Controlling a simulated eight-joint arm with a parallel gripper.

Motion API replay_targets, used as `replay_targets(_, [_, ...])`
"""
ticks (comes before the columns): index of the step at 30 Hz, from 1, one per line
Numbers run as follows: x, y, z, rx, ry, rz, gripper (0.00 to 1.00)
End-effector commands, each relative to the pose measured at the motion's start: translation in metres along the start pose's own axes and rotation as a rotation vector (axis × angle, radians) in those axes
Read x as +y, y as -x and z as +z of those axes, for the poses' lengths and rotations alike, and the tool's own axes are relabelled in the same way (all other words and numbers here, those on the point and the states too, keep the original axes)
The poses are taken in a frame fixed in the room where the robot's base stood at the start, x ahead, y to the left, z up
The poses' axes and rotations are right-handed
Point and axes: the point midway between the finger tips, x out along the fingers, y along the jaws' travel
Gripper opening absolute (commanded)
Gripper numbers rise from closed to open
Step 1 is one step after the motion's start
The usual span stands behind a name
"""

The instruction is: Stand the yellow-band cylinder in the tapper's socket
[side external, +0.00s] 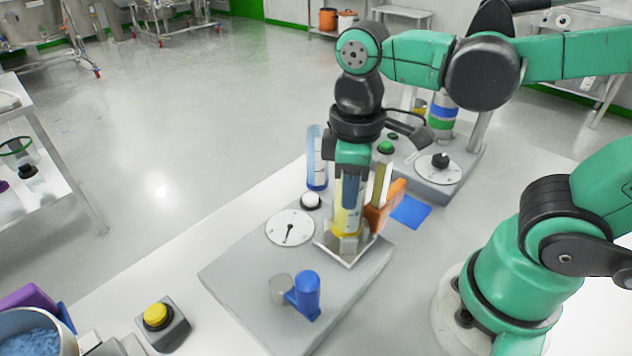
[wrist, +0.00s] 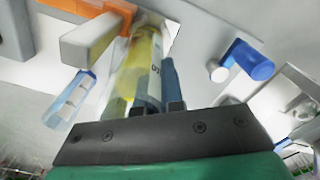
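The yellow-band cylinder (side external: 342,222) is clear with yellow contents and stands upright, its lower end among the grey blocks of the tapper's socket (side external: 347,246). I cannot tell whether it is fully seated. The tapper (side external: 245,275) is a grey slab with a dial. My gripper (side external: 350,200) is above the socket, with its fingers around the cylinder. In the wrist view the cylinder (wrist: 146,58) runs away from my gripper (wrist: 147,92), with a finger at each side; they appear shut on it. Its far end is partly hidden.
A clear blue-tinted cylinder (side external: 316,165) stands behind the tapper. An orange part (side external: 385,207) is close to the right of my gripper. A blue knob (side external: 307,292) rises on the slab's front. A yellow button box (side external: 160,322) is at front left. A second dial unit (side external: 440,165) stands behind.

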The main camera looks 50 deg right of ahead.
Motion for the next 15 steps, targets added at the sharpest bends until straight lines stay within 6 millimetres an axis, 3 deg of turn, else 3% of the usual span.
replay_targets(15, [0.0001,-0.0038,-0.0002,0.0,0.0,0.0,0.0])
